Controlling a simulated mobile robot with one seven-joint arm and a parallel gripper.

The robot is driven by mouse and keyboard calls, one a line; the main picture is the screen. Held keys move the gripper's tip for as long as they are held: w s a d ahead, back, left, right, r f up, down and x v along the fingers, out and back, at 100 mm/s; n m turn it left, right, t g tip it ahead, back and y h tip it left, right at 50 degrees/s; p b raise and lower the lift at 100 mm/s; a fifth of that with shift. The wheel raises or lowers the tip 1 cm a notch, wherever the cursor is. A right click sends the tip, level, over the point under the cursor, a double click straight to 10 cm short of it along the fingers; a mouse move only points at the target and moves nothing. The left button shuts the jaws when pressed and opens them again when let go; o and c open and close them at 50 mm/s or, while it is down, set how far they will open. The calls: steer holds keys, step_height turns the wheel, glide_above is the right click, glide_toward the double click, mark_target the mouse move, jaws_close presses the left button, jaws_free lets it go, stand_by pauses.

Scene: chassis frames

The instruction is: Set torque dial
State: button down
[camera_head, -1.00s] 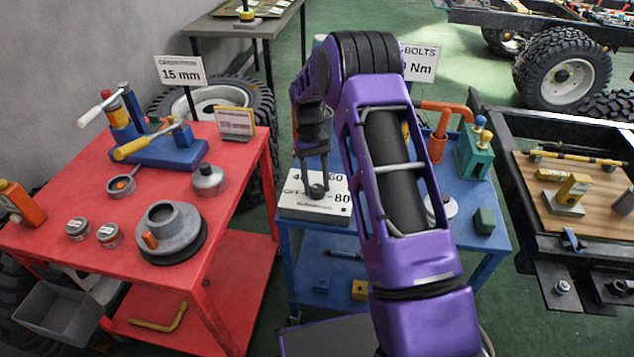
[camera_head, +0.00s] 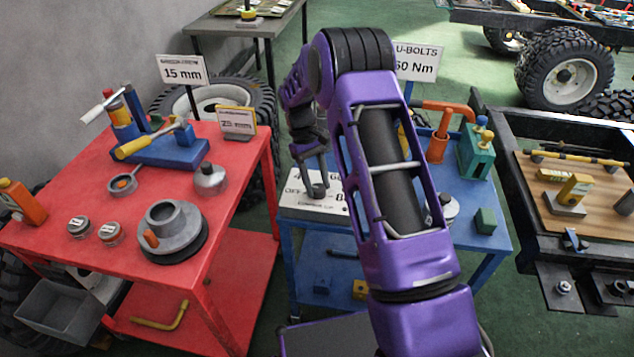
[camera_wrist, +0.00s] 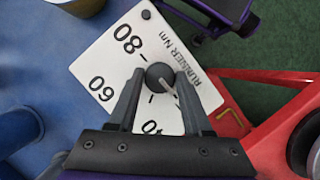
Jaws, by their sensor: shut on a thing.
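The torque dial is a white plate (camera_head: 300,203) with a dark round knob, on the near left corner of the blue cart. In the wrist view, the plate (camera_wrist: 92,62) shows 80, 60 and a partly hidden 40, with a tick by each. The dark knob (camera_wrist: 159,75) sits between the fingertips of my gripper (camera_wrist: 160,80), which is shut on it. A pale line on the knob slants toward the lower right in the wrist view. OFF is hidden there. In the head view my gripper (camera_head: 318,188) reaches down onto the knob.
A sign (camera_head: 416,62) behind my arm reads U-BOLTS and 60 Nm, its edge covered. The blue cart (camera_head: 352,232) also carries an orange clamp (camera_head: 440,146) and a green block (camera_head: 485,220). The red cart (camera_head: 235,180) with several parts stands close on the left.

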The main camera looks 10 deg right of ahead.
steer(key=shift+f, duration=0.1)
steer(key=shift+c, duration=1.6)
jaws_free()
steer(key=p+v, duration=0.1)
steer(key=v, duration=1.6)
steer(key=shift+r, duration=0.25)
steer(key=shift+a, duration=0.1)
